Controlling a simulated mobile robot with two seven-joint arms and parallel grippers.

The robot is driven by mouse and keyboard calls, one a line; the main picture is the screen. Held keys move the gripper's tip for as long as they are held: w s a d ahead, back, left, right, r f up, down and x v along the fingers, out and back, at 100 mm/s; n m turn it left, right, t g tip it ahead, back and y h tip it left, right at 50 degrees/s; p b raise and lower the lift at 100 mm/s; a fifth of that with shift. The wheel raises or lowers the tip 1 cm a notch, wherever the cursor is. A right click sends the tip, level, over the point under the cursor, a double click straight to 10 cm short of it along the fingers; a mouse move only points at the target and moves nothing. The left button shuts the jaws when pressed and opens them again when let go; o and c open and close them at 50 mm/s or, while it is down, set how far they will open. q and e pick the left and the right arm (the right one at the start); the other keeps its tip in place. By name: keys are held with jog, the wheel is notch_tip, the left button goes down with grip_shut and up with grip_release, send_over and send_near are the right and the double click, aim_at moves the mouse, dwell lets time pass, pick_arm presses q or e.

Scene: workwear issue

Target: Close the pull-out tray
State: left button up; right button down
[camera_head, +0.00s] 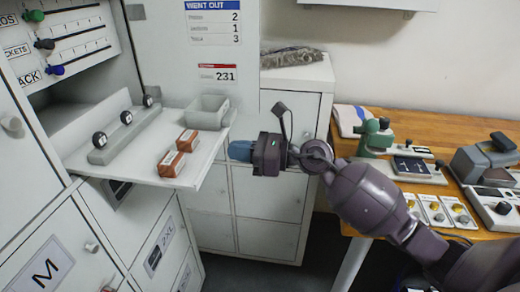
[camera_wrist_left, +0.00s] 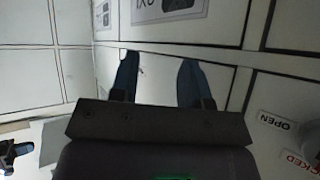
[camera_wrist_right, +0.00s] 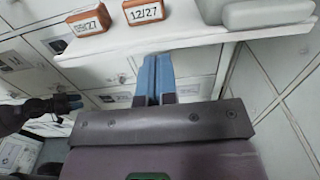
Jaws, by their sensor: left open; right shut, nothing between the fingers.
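The white pull-out tray (camera_head: 133,166) stands out from the cabinet at the left of the head view. Its edge crosses the top of the right wrist view (camera_wrist_right: 185,36). My right gripper (camera_head: 234,150) is shut and empty, its blue fingertips close to the tray's outer edge; I cannot tell whether they touch it. The shut fingers also show in the right wrist view (camera_wrist_right: 153,68). My left gripper (camera_wrist_left: 157,70) is open and empty, facing white locker fronts; its fingers are not seen in the head view.
Two orange-and-white boxes (camera_head: 187,141) (camera_head: 171,163), a grey bin (camera_head: 207,112) and a grey bar with black knobs (camera_head: 124,133) rest on the tray. A wooden bench (camera_head: 395,148) with devices stands at right. White lockers (camera_head: 300,197) stand behind my right gripper.

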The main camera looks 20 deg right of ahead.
pick_arm(q)
jog(key=shift+w+d+r, duration=0.1)
jog(key=shift+w+r, duration=0.3)
jog(key=shift+r, duration=0.1)
pick_arm(e)
jog(key=shift+x, duration=1.05)
pick_arm(q)
jog(key=shift+w, duration=0.1)
